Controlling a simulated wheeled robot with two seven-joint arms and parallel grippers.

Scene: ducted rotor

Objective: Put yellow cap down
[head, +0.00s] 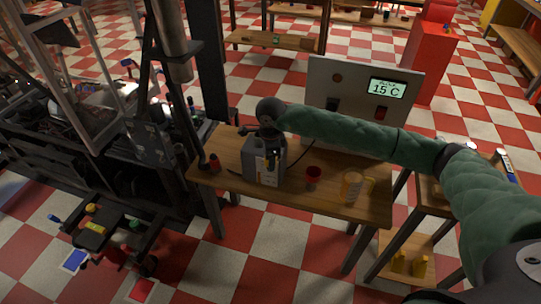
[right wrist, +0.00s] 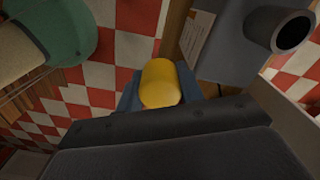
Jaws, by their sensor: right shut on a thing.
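The yellow cap (right wrist: 160,84) is between the fingers of my right gripper (head: 270,157), which is shut on it. In the head view, my right gripper is over or in front of a grey canister (head: 262,172) on the wooden table (head: 330,208). In the right wrist view, the canister (right wrist: 225,45) with its dark open spout (right wrist: 288,32) is beside the cap, to the right. I cannot tell the exact gap between cap and table. My left gripper is not in view.
A small dark red-topped object (head: 213,162) stands at the table's left end. A panel reading 15 C (head: 387,87) rises behind. Bare wood shows along the table's front.

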